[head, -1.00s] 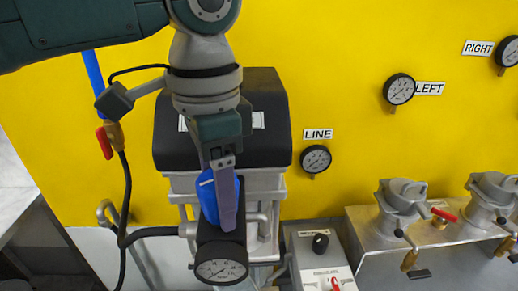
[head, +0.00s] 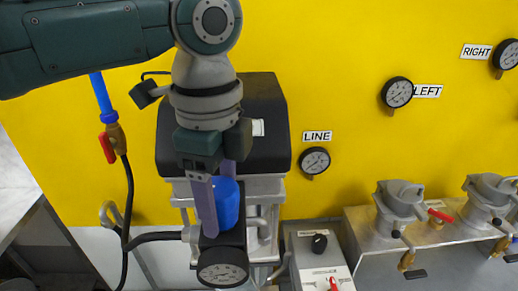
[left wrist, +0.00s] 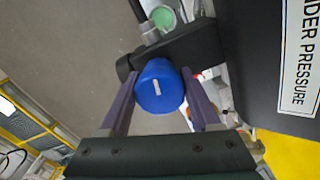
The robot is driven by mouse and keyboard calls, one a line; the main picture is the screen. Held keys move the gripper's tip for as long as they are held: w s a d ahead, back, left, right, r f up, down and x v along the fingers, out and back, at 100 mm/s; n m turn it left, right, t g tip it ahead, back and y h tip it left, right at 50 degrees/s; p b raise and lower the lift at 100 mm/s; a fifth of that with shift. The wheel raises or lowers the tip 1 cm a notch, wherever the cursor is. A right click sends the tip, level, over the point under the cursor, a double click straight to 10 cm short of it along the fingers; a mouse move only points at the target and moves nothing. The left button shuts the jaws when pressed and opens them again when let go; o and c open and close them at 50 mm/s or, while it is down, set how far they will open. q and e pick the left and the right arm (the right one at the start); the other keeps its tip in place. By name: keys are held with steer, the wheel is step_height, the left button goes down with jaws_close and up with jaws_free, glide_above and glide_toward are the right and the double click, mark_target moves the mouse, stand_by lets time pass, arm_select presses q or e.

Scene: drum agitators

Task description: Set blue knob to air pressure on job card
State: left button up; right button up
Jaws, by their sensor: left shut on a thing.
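The blue knob (head: 228,203) stands on a black regulator body (head: 236,240) with a round dial gauge (head: 222,274) at its front. My left gripper (head: 216,205) comes down from above with its purple fingers on either side of the knob, shut on it. In the left wrist view, the blue knob (left wrist: 159,86) with a white mark on top sits between the two fingers (left wrist: 160,98). The gauge needle is too small to read. No job card can be made out. My right gripper is not in view.
A black-topped unit (head: 265,110) stands close behind my gripper. A black hose (head: 127,190) with a red-handled valve (head: 108,145) hangs at left. A grey control box (head: 318,255) stands at right, below the LINE gauge (head: 314,161). Metal clamps (head: 400,205) stand farther right.

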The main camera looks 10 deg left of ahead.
mark_target(219, 187)
arm_select(q)
steer(key=m, duration=0.4)
steer(key=shift+m, duration=0.3)
steer(key=m, duration=0.4)
steer(key=shift+m, duration=0.3)
steer(key=shift+d, duration=0.1)
steer(key=o, duration=1.4)
step_height(219, 187, up, 9)
steer(key=b, duration=0.4)
steer(key=shift+r, duration=0.5)
